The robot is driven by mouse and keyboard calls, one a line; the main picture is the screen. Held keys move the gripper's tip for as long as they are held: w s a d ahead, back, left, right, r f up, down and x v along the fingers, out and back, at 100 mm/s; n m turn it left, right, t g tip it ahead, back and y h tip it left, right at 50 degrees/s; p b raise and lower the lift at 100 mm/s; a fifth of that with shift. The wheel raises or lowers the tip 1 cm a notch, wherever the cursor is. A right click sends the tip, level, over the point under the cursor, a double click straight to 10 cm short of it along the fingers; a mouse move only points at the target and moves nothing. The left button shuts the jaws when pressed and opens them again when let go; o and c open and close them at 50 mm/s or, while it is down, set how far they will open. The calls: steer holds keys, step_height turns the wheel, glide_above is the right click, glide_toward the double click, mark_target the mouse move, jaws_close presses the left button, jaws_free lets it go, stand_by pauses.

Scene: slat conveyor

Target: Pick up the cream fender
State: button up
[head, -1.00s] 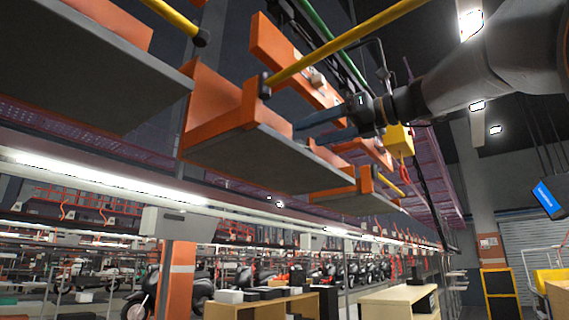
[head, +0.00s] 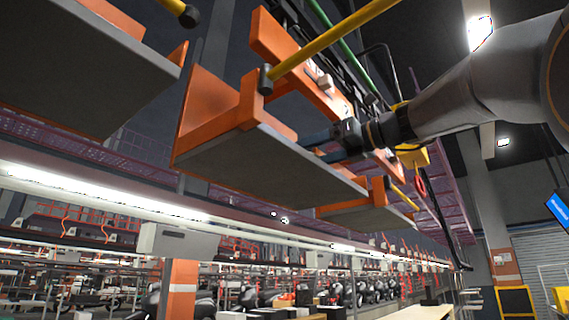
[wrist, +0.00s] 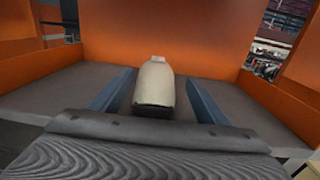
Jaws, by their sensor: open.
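In the wrist view the cream fender (wrist: 154,88) lies on the grey floor of an orange-walled conveyor carrier (wrist: 180,45). It is a rounded, elongated cream piece with a dark near end. My gripper (wrist: 158,90) is open, with one blue finger on each side of the fender and a visible gap on both sides. In the head view my gripper (head: 322,138) reaches into the hanging orange carrier (head: 205,110) from the right. Its fingertips are partly hidden behind the carrier's tray, and the fender is hidden in that view.
More carriers hang at the upper left (head: 80,65) and farther along the line (head: 370,215). A yellow bar (head: 335,42) crosses above the carrier near my arm. Orange carrier walls stand on both sides and behind the fender. A long lit rail (head: 110,192) runs below.

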steer(key=x, duration=0.2)
steer(key=p+x, duration=0.1)
steer(key=shift+s+a+r, duration=0.1)
steer(key=shift+s+a, duration=0.05)
steer(key=shift+a, duration=0.4)
steer(key=shift+w+a, duration=0.3)
steer(key=shift+a, duration=0.05)
steer(key=c, duration=1.4)
steer(key=shift+r, duration=0.1)
